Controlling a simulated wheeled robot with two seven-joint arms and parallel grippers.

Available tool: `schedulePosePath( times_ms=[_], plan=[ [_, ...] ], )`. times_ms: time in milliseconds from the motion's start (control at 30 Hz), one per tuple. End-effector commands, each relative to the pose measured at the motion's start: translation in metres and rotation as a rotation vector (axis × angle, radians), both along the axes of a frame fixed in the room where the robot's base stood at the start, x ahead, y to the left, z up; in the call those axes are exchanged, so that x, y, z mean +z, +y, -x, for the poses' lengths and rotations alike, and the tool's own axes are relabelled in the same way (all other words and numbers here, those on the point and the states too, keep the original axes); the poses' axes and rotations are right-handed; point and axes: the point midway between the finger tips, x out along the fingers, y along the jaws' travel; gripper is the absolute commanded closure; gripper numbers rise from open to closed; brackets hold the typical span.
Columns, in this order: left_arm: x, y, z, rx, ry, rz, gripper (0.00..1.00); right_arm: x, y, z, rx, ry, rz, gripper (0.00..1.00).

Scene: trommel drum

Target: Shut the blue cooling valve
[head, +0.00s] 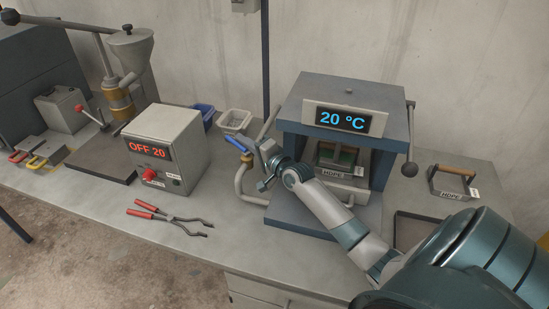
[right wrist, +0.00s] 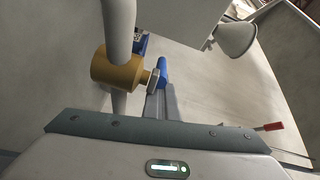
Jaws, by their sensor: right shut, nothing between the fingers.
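The blue valve lever (head: 237,144) sits on the bent grey pipe (head: 240,183) at the left side of the press. In the head view it points up and to the left, at an angle to the pipe. In the right wrist view the brass valve body (right wrist: 118,68) is around the pipe, and the blue lever (right wrist: 162,72) shows just beyond my fingers. My right gripper (head: 262,152) is shut and empty, close beside the lever; I cannot tell whether it touches. Its fingers also show in the right wrist view (right wrist: 160,103). My left gripper is not in view.
The press (head: 345,95) reads 20 °C and stands right behind my right arm. A control box (head: 168,145) reading OFF 20 stands to the left. Red-handled tongs (head: 170,217) lie in front of it. Blue and white bins (head: 235,121) stand behind the lever.

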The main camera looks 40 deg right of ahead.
Motion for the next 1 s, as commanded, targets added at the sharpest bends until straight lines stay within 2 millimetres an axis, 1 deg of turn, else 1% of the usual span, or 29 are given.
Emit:
schedulePosePath(
  times_ms=[33, 100, 267, 700, 900, 1000],
  plan=[
    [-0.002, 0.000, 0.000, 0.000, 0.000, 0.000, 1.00, -0.011, 0.011, 0.009, 0.016, 0.017, -0.009, 1.00],
    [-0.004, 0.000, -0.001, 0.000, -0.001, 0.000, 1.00, -0.011, 0.010, 0.018, 0.017, 0.018, -0.009, 1.00],
    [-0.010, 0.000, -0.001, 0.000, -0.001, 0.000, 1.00, -0.011, 0.007, 0.045, 0.016, 0.018, -0.009, 1.00],
    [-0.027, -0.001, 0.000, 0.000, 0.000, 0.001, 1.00, -0.004, -0.007, 0.125, 0.007, 0.013, -0.007, 1.00],
    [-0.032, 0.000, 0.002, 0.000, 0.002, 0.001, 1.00, -0.001, -0.012, 0.150, 0.004, 0.009, -0.005, 1.00],
    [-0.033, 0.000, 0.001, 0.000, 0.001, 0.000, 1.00, 0.001, -0.013, 0.157, 0.002, 0.008, -0.004, 1.00]
  ],
)
